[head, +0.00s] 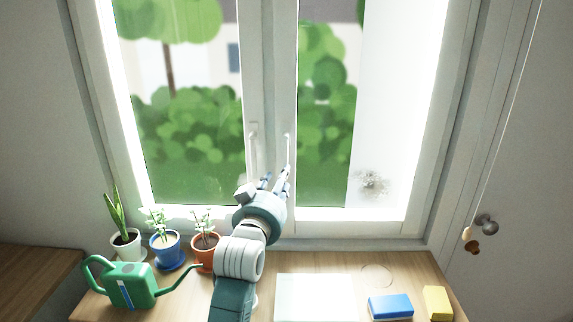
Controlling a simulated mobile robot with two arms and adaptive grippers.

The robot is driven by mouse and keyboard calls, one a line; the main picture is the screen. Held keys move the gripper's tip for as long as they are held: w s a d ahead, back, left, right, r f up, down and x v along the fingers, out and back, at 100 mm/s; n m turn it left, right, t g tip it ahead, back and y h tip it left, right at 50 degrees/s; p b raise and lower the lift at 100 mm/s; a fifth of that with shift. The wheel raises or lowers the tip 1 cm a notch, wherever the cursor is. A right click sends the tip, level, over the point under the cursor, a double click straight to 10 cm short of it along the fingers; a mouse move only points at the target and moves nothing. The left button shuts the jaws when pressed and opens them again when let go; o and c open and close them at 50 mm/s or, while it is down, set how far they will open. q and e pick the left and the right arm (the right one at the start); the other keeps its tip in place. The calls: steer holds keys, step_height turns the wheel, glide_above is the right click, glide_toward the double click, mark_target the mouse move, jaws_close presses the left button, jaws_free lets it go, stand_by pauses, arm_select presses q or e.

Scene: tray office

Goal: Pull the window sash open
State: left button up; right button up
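The window has two white-framed sashes, a left sash (254,60) and a right sash (281,60), that meet at the middle and look closed. The left sash has a white upright handle (253,145). The right sash has another slim white handle (287,150). My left gripper (277,176) is just below the handles, pointing up toward the right one. Its fingertips look spread apart with nothing between them. I cannot tell whether a finger touches the right handle's lower end. My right gripper is not in view.
On the sill desk stand a green watering can (130,287) and potted plants in white (126,246), blue (167,252) and terracotta (205,254) pots. A pale sheet (315,297), blue box (390,307) and yellow block (437,303) lie right. A cord (500,150) hangs at right.

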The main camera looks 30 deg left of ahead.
mark_target(284, 154)
arm_select(q)
steer(key=p+x, duration=0.2)
steer(key=x, duration=0.7)
steer(key=shift+f, duration=0.15)
jaws_close()
